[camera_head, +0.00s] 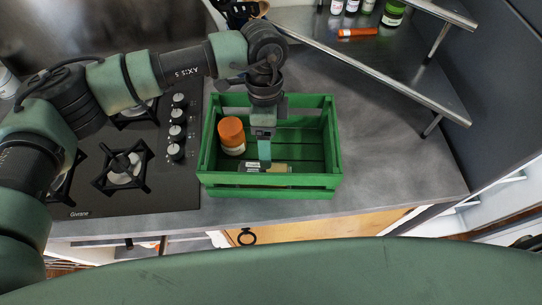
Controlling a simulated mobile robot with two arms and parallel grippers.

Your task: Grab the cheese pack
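A small flat pack (278,168), pale with dark markings, lies on the floor of the green crate (270,192) near its front wall. It may be the cheese pack, but its label is too small to read. My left gripper (265,160) reaches down into the crate from above, with its fingers right at the pack and covering part of it. I see the fingers nearly edge-on, so I cannot tell whether they are open or closed on the pack. My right gripper is not in view.
An orange-lidded jar (231,134) stands in the crate's left side, close beside my gripper. A gas hob (125,165) with knobs is left of the crate. A metal-edged shelf (370,80) with several bottles is behind. Bare counter (395,160) lies to the right.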

